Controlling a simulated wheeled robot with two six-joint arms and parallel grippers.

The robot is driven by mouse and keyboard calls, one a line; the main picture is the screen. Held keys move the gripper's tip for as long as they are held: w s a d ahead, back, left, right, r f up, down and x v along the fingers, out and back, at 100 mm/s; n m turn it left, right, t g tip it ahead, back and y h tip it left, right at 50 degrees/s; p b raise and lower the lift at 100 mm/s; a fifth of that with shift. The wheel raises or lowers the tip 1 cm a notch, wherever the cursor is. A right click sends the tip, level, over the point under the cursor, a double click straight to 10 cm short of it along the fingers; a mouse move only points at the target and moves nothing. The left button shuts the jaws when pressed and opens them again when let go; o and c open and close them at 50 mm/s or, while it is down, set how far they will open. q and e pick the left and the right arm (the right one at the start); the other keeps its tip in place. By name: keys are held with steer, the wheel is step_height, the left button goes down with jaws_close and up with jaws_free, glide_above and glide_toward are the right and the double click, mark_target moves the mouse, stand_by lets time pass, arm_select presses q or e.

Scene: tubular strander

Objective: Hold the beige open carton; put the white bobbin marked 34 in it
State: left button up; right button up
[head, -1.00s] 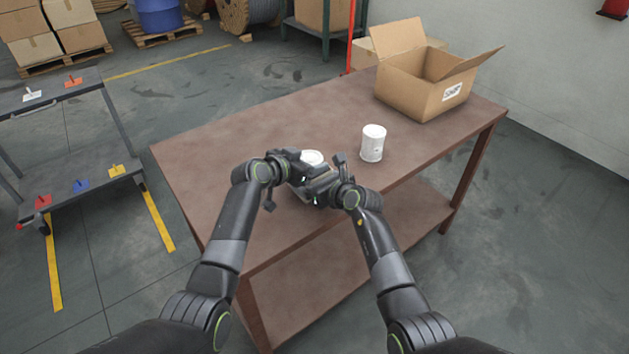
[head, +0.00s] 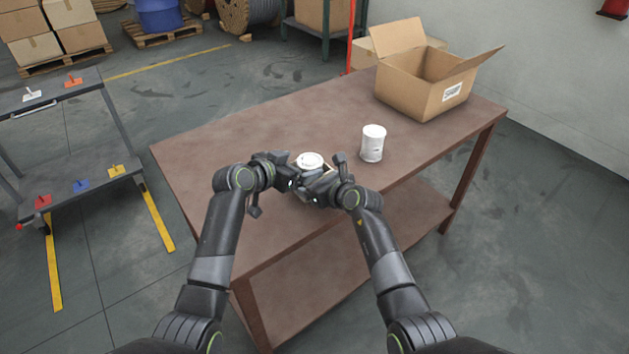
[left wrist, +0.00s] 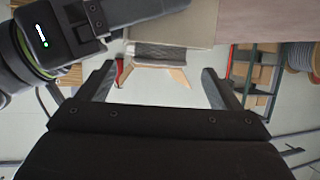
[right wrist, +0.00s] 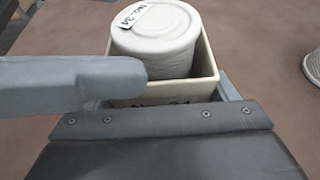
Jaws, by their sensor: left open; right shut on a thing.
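The white bobbin (head: 311,160) stands inside the beige open carton (right wrist: 207,75), its top above the rim. In the right wrist view the bobbin (right wrist: 165,52) has a lid tag reading No. 34.
Another white bobbin (head: 373,144) stands to the right on the brown table (head: 240,140). A large open cardboard box (head: 410,98) is at the table's far right. The table's left part is clear. A grey cart (head: 110,175) stands on the floor at left.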

arm_select(q)
steer(key=v, duration=0.7)
steer(key=shift+s+a+r, duration=0.15)
steer(key=shift+s+a, duration=0.05)
arm_select(e)
steer(key=o, duration=0.9)
steer(key=shift+s+d+r, duration=0.1)
steer(key=v, duration=1.1)
steer(key=shift+s+d, duration=0.25)
